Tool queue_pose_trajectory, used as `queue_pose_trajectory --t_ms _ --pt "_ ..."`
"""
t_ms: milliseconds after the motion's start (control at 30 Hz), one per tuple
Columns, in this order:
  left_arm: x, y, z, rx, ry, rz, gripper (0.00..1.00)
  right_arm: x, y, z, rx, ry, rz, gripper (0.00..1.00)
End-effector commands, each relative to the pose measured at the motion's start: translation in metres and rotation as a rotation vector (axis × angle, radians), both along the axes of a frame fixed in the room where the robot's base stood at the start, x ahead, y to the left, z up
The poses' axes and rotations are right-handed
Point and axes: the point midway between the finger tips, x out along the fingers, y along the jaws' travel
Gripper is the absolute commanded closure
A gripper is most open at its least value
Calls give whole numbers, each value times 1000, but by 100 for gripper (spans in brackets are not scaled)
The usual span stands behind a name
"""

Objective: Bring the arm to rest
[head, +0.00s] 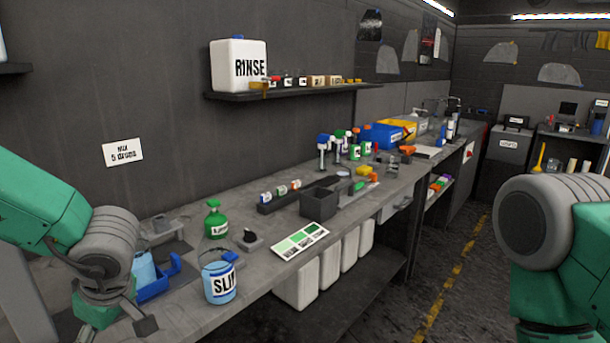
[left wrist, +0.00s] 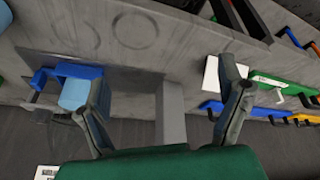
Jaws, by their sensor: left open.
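My left arm comes in from the left in the head view, over the near left end of the workbench (head: 185,300). My left gripper (head: 115,318) hangs low at its end and is partly cut off by the frame's bottom. In the left wrist view, the left gripper's (left wrist: 165,110) two fingers stand wide apart with nothing between them. Bare grey surface and a grey bar show beyond them. My right arm shows at the right edge of the head view; its gripper is out of view.
A blue holder (head: 160,288) is close beside the left gripper. A shelf (head: 310,90) with a RINSE jug (head: 238,66) is above. Floor is open at right.

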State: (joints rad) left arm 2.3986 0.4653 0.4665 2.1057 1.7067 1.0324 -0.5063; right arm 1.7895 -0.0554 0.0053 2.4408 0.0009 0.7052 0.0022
Motion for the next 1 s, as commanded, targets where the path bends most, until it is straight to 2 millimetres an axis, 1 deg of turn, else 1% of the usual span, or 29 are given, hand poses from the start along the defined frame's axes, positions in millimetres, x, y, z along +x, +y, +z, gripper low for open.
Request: queue_pose_trajectory --t_ms 33,67,167,200,267,300,333,367,400,433,467,500,567,600,700,800,900,1000 --pt "-2 3 -24 47 3 -55 13 0 0 -6 0 0 0 60" --pt "-3 5 -35 74 0 -93 13 0 0 -8 0 0 -1 60" --pt "-9 8 -83 157 -3 -260 13 0 0 -18 0 0 -1 60" --pt "-13 8 -104 182 0 -342 13 0 -1 -22 0 0 -1 60" --pt "-23 6 -134 203 8 -467 13 0 -1 -28 -1 0 -1 60" --pt "-32 4 -154 207 18 -553 13 0 -1 -31 -1 0 -1 60" --pt "-39 1 -168 205 27 -620 13 0 -1 -34 -1 0 -1 60" --pt "-48 -1 -183 199 40 -684 13 0 -1 -37 -1 0 -1 60" --pt "-63 -6 -203 183 60 -775 13 0 -1 -41 -1 0 -1 60" --pt "-75 -10 -218 168 77 -847 13 0 -1 -44 -1 0 -1 60" --pt "-88 -15 -232 146 98 -915 13 0 -1 -47 -1 0 -1 60" --pt "-107 -21 -249 115 127 -1003 13 0 -1 -50 -1 0 -1 60" --pt "-137 -28 -271 59 172 -1122 13 0 -1 -55 -1 0 -1 60" --pt "-156 -33 -282 19 203 -1192 13 0 -1 -58 -1 0 -1 60" --pt "-198 -40 -300 -70 271 -1324 13 0 -1 -63 0 0 -1 60" --pt "-224 -46 -308 -128 314 -1403 13 0 -1 -66 0 0 -1 60" --pt "-236 -48 -310 -158 334 -1436 13 0 -1 -66 0 0 -1 60" --pt "-238 -49 -309 -163 336 -1443 13 0 -1 -66 0 0 -1 60"
